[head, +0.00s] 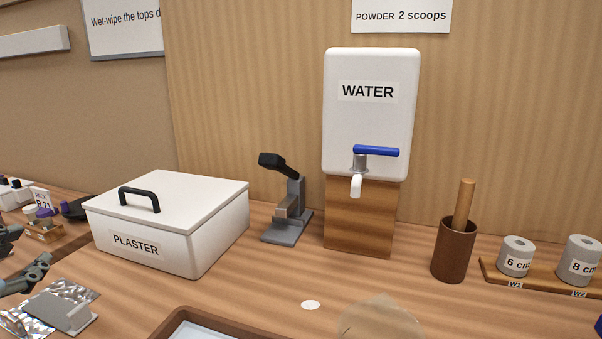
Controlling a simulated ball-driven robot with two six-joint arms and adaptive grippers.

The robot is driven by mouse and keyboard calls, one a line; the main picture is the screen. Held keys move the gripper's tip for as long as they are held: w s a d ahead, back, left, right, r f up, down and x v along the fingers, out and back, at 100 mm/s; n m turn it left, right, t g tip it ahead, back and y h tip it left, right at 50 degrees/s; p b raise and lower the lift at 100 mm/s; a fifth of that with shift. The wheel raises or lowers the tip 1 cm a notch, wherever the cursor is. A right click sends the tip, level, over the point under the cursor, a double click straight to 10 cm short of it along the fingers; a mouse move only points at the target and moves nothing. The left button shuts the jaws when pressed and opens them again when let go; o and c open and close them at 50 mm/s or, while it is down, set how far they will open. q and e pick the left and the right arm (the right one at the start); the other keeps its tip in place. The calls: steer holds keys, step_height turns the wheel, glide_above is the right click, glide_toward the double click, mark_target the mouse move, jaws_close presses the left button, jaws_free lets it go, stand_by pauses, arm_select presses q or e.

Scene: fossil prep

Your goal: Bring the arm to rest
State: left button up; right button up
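My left gripper (32,245) shows at the left edge of the head view. Its two dark grey fingers are spread apart, with nothing visible between them. It is above the wooden counter, left of the white box labelled PLASTER (165,225) and near a crumpled foil sheet (70,290) with a grey flat piece (62,312) on it. The rest of the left arm is cut off by the picture edge. My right gripper is not in view.
A WATER dispenser (368,125) with a blue lever stands on a wooden block (360,220). A grey press-like tool (287,215), a brown cup (453,250) and grey weights (515,257) stand along the back. A brown-rimmed tray (185,314) and a tan rounded thing (380,320) are in front.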

arm_select(q)
steer(key=s+f+g, duration=0.1)
steer(key=s+f, duration=0.1)
steer(key=f, duration=0.1)
steer(key=s+d+f+n+g, duration=0.1)
steer(key=s+f+g, duration=0.1)
steer(key=s+d+f+n+g+h, duration=0.1)
steer(key=s+f+g, duration=0.1)
steer(key=f, duration=0.1)
steer(key=shift+s+f, duration=0.25)
steer(key=shift+f, duration=0.1)
steer(key=s+d+f+n+g+h, duration=0.1)
steer(key=s+d+f+g+h, duration=0.2)
steer(key=s+d+f+g, duration=0.45)
steer(key=s+a+f+b, duration=0.2)
steer(key=s+f, duration=0.1)
steer(key=f, duration=1.2)
steer(key=s+a+f+b, duration=0.1)
steer(key=s+a+f, duration=0.1)
steer(key=f, duration=1.3)
steer(key=s+a+f+b, duration=0.1)
steer(key=s+f+b, duration=0.1)
steer(key=s+f, duration=1.5)
steer(key=shift+s+n+g+b, duration=0.3)
steer(key=shift+s+g, duration=0.05)
steer(key=shift+s, duration=0.05)
